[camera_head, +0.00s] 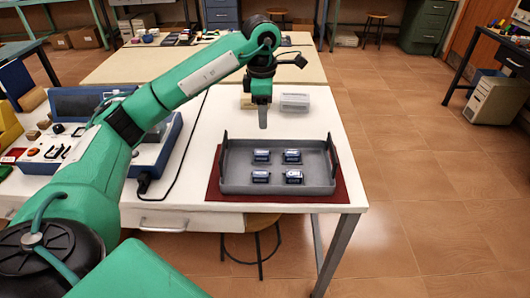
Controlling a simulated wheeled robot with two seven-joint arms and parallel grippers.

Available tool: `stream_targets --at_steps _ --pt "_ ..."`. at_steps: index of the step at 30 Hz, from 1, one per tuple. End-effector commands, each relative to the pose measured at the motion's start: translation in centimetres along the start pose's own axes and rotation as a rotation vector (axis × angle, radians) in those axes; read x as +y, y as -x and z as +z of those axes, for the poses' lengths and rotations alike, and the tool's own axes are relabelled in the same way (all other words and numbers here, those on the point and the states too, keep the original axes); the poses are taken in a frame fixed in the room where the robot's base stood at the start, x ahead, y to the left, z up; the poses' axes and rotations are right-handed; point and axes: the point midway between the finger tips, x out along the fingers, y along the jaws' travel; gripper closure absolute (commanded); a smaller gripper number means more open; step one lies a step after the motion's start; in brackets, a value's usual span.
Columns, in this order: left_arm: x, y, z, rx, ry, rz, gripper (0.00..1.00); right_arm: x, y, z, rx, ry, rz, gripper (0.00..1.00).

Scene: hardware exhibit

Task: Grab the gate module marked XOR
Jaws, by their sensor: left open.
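Several small dark blue modules with pale top labels sit in two rows in a grey tray (230,183). They are a back left module (261,156), a back right module (291,156), a front left module (260,176) and a front right module (293,177). The labels are too small to read, so I cannot tell which is marked XOR. My left gripper (263,118) points down above and behind the tray's back edge, open and empty, apart from the modules. My right gripper is not in view.
The tray has raised end handles and lies on a dark red mat (345,190) on the white table (185,190). Pale boxes (294,102) stand behind it. A blue instrument case (150,150) with a black cable is to the left.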

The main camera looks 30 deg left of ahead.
Motion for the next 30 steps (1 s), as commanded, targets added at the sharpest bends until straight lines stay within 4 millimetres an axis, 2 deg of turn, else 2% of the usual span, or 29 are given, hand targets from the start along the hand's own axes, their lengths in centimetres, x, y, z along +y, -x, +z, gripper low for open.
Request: stream_targets --at_steps 2,5,13,23,30 --pt "0.2 -0.2 -0.6 0.021 0.006 0.006 0.47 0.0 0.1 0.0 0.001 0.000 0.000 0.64" --pt "0.2 -1.6 -0.7 0.027 0.007 0.005 0.47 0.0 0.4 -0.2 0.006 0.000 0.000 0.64" --pt "0.3 -6.7 -0.8 0.025 0.008 0.004 0.47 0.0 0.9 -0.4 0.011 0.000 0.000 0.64" --pt "0.4 -9.0 -0.8 0.022 0.006 0.005 0.47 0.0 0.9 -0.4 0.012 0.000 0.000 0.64" --pt "0.7 -12.5 -0.9 0.024 0.007 0.003 0.47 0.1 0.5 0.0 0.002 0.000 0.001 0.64"
